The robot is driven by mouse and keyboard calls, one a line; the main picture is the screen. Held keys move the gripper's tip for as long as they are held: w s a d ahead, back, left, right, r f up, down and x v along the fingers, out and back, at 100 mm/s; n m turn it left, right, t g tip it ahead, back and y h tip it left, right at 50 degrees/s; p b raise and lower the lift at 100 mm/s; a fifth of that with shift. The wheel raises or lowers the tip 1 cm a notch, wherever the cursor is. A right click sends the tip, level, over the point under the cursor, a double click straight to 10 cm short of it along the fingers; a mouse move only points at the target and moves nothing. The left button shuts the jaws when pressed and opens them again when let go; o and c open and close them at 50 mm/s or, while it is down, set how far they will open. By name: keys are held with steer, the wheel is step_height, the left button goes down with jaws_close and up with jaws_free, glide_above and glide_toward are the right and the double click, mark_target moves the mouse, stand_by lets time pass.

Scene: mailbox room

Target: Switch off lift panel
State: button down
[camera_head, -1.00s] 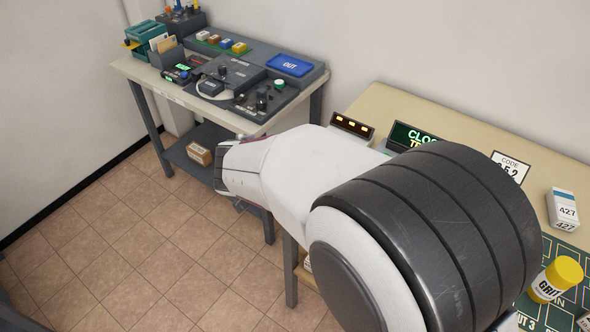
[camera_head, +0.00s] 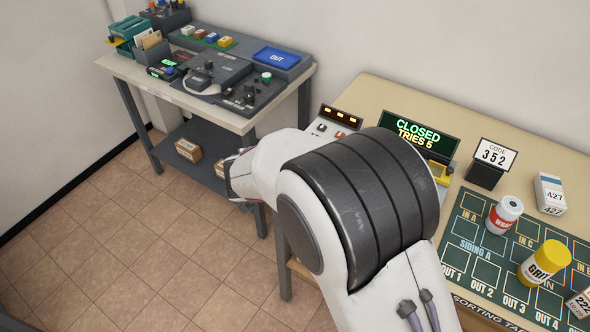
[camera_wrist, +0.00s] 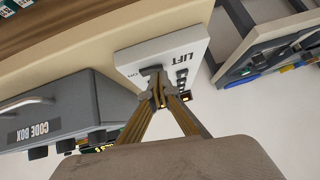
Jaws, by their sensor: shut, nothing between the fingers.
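The lift panel (camera_wrist: 185,47) is a pale box with an upside-down "LIFT" label and an "ON" mark in the wrist view. A dark switch lever (camera_wrist: 150,71) sits on it near the "ON" mark, with a row of small dark parts to its right. My gripper (camera_wrist: 157,92) is shut and empty, its fingertips right in front of the lever; I cannot tell whether they touch it. In the head view the panel (camera_head: 330,128) shows lit orange lamps beside my arm; its lower part and my fingertips are hidden there.
A grey code box (camera_wrist: 60,112) with a handle stands close left in the wrist view. In the head view, a display (camera_head: 418,132) reads "CLOSED TRIES 5". A code card (camera_head: 493,154), a sorting mat (camera_head: 465,232) and several containers lie right; another table (camera_head: 120,67) stands left.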

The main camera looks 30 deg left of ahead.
steer(key=shift+f, duration=0.1)
steer(key=shift+a+f, duration=0.1)
steer(key=shift+f, duration=0.1)
steer(key=shift+d, duration=0.2)
stand_by(0.3)
steer(key=shift+d+r, duration=0.15)
steer(key=shift+d, duration=0.45)
steer(key=shift+r, duration=0.1)
steer(key=shift+d+r, duration=0.1)
steer(key=shift+r, duration=0.55)
step_height(320, 180, up, 3)
steer(key=shift+d, duration=0.15)
steer(key=v, duration=0.9)
steer(key=shift+s, duration=0.35)
